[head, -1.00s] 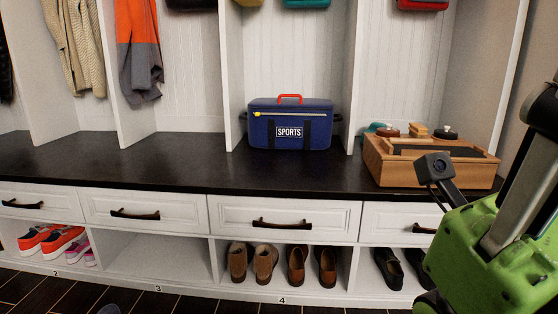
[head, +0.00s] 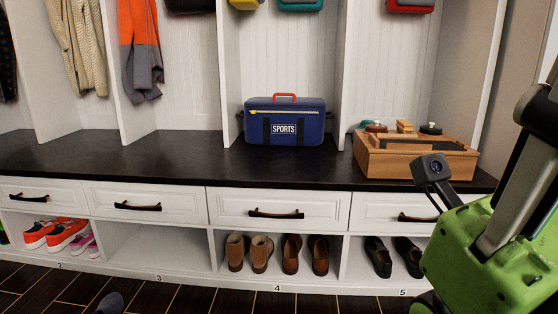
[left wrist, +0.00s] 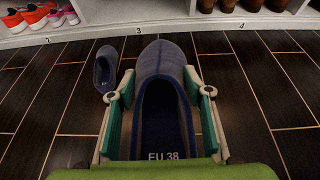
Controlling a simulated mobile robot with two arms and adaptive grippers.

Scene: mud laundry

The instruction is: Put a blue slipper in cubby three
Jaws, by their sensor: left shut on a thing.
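In the left wrist view my left gripper (left wrist: 159,112) is shut on a blue slipper (left wrist: 163,60), its fingers along both sides. The slipper's toe points away toward the cubbies, and its insole reads "EU 38". A second blue slipper (left wrist: 105,68) lies on the floor to its left; a blue slipper toe also shows at the bottom of the head view (head: 111,302). Cubby three (head: 150,247) is an empty open space above the label 3, and its front edge shows in the wrist view (left wrist: 138,13). My right gripper is out of view.
Cubby two holds orange sneakers (head: 58,234) and pink shoes (head: 88,245). Cubby four holds brown shoes (head: 291,254); cubby five holds black shoes (head: 378,257). Drawers (head: 145,204) and a dark bench top (head: 130,160) lie above. The dark tiled floor (left wrist: 60,110) is mostly clear.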

